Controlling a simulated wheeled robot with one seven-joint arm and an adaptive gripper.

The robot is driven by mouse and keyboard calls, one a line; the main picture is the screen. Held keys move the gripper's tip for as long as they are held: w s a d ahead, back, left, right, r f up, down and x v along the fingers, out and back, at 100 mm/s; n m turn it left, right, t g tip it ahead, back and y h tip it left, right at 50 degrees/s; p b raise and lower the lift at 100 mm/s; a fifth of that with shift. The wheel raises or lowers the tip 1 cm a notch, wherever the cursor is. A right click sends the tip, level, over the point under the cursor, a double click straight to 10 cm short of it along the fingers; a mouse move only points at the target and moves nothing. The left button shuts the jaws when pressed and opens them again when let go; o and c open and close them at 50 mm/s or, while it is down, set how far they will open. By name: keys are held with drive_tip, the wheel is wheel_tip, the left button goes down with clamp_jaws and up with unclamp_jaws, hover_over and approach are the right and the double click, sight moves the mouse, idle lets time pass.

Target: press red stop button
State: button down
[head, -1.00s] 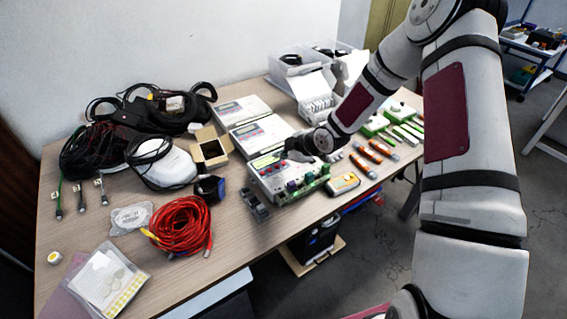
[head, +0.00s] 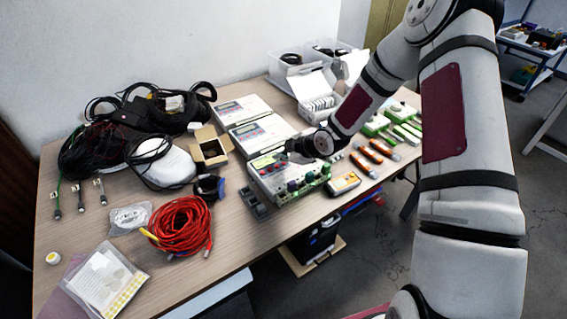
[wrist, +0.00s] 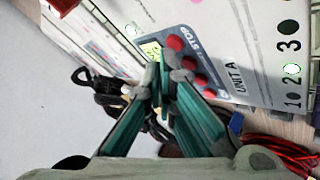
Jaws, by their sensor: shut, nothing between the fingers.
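The control unit (head: 262,187) lies on the table in the head view, with a small screen and coloured parts on top. My gripper (head: 286,155) is over its back edge. In the wrist view the unit's pale face (wrist: 262,45) carries a blue-grey strip marked STOP (wrist: 182,31) and a UNIT A label. Red buttons (wrist: 175,41) sit in a row along that strip.
Two similar units (head: 262,133) stand behind. A red cable coil (head: 181,227) and an open cardboard box (head: 210,150) lie left. Black cables fill the back left.

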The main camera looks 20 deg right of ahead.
sight(282, 164)
drive_tip(key=shift+f, duration=0.4)
idle(0.7)
drive_tip(key=shift+r, duration=0.85)
drive_tip(key=shift+r+p, duration=1.55)
drive_tip(key=shift+r, duration=0.95)
